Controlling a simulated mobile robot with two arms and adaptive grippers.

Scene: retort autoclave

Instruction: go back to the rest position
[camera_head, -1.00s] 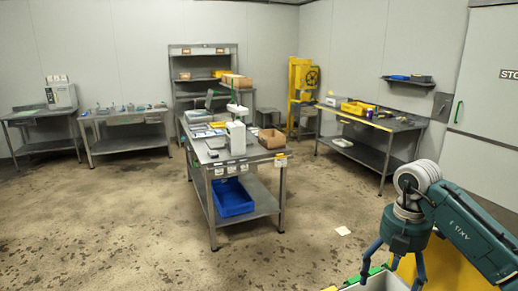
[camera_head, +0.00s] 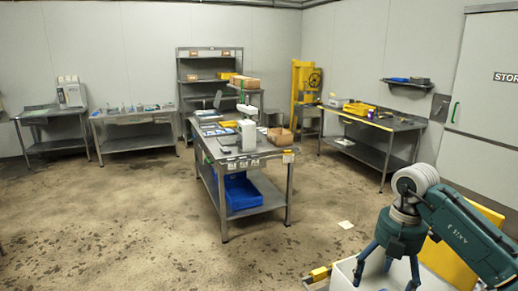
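My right gripper (camera_head: 385,282) hangs from the teal arm at the lower right, fingers pointing down. Its fingers are spread apart, and nothing shows between them. It is over or in front of a white open-topped bin (camera_head: 343,277); I cannot tell whether the fingertips reach inside, as the picture's bottom edge cuts them close. My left gripper is not in view.
A steel table (camera_head: 262,152) with a scale, a cardboard box (camera_head: 280,137) and a blue bin (camera_head: 242,194) below stands mid-room. A yellow panel (camera_head: 450,262) is behind my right arm. The floor to the left is clear.

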